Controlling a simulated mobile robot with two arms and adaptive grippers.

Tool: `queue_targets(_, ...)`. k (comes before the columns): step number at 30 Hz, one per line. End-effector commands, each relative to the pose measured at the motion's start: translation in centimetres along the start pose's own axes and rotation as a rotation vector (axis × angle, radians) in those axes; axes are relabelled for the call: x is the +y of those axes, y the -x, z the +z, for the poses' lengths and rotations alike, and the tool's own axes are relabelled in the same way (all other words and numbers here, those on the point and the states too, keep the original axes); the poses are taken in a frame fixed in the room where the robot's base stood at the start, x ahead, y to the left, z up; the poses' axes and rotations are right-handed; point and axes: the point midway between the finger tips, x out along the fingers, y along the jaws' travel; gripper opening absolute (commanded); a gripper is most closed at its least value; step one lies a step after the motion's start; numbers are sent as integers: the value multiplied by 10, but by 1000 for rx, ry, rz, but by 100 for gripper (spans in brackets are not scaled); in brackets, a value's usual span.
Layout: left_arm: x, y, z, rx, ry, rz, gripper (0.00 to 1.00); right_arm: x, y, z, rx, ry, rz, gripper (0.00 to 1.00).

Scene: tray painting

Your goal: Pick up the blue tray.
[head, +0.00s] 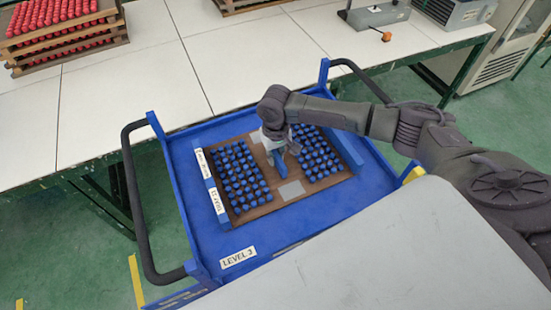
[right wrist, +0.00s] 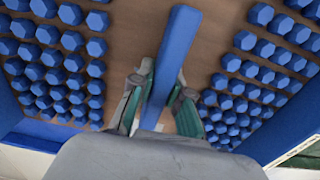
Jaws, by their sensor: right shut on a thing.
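The blue tray (head: 262,208) is a brown wooden board with two blocks of blue hexagonal pieces and a blue handle bar down its middle. It lies on the blue cart's top shelf in the head view. My right gripper (head: 277,158) is over the tray's middle. In the right wrist view its two fingers (right wrist: 155,100) stand on either side of the blue handle bar (right wrist: 174,60) and are shut on it. Part of the tray is hidden by my right arm and gripper in the head view. My left gripper is not in view.
Stacked trays of red pieces (head: 64,25) are on the table at the back left. A grey machine (head: 455,10) is at the back right.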

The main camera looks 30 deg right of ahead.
Motion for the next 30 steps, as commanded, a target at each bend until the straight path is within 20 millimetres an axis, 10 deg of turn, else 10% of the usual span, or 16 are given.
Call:
queue_targets(14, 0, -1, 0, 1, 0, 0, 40, 0, 7, -2, 5, -1, -2, 0)
queue_targets(30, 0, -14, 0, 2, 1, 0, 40, -1, 91, -2, 6, 0, -4, 0)
